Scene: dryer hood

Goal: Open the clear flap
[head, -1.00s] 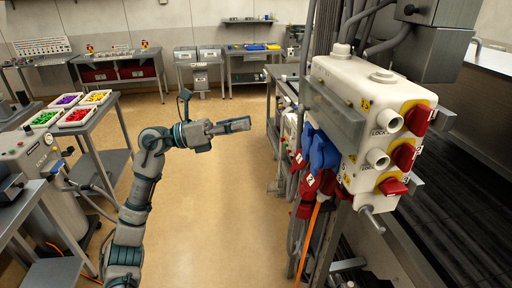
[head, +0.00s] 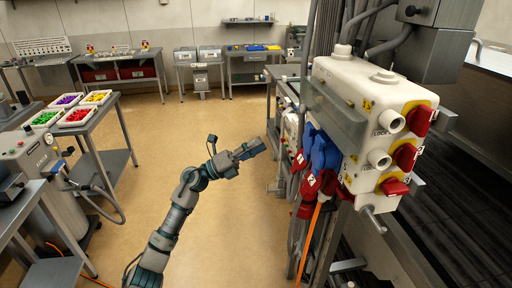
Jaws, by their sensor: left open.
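The clear flap (head: 335,108) is a see-through, greyish cover on the left side of the white switch box (head: 377,95), at right of centre in the head view. It appears to lie down against the box side. My left gripper (head: 256,148) is open and empty, left of the flap and somewhat lower in the picture, with a gap between them. What lies behind the flap is hard to make out. My right gripper is out of view.
Red rotary switches (head: 404,155) with yellow plates stick out of the box front. Blue and red plugs (head: 322,153) and an orange cable (head: 308,245) hang below the flap. Grey pipes rise above the box. The floor (head: 240,235) around my left arm is clear.

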